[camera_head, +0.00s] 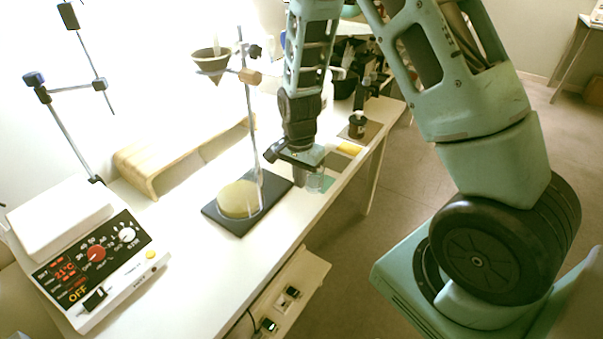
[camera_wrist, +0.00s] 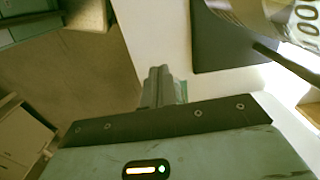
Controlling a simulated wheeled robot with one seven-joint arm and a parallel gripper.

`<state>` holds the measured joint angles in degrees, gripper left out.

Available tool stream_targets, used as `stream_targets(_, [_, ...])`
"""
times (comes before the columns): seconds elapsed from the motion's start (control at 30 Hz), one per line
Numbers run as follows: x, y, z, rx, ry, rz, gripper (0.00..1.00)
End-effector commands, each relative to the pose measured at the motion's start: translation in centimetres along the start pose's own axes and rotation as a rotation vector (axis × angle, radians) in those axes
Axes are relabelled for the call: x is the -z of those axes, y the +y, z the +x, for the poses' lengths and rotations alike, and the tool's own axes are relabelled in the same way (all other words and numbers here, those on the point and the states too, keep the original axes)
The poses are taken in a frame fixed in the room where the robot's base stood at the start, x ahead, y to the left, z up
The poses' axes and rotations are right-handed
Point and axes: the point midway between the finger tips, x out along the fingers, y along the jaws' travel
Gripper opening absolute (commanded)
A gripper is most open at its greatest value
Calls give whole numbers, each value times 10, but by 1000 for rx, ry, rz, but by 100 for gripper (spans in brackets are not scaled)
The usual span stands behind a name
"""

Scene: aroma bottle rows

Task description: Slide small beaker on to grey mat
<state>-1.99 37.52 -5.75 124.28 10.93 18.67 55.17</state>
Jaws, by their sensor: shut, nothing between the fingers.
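The small beaker cannot be made out in the wrist view.
A black stand base (camera_head: 232,221) with a large beaker of yellow content (camera_head: 239,200) and a metal rod is left of my gripper. A yellow mat (camera_head: 349,148) and a dark jar (camera_head: 357,127) lie beyond. A hotplate (camera_head: 90,262) stands front left.

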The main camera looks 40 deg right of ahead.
Motion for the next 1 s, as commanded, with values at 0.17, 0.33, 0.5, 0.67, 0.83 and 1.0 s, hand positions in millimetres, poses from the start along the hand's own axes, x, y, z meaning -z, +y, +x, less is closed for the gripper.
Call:
stream_targets(0.17, [0,1,40,-5,-3,0,0])
stream_targets(0.33, [1,1,70,-2,-2,1,0])
stream_targets(0.5, [28,0,66,0,-1,1,0])
stream_targets(0.67, [38,0,66,1,0,0,0])
stream_targets(0.83, [40,0,66,0,0,-2,0])
stream_targets(1.0, [40,0,66,0,0,-2,0])
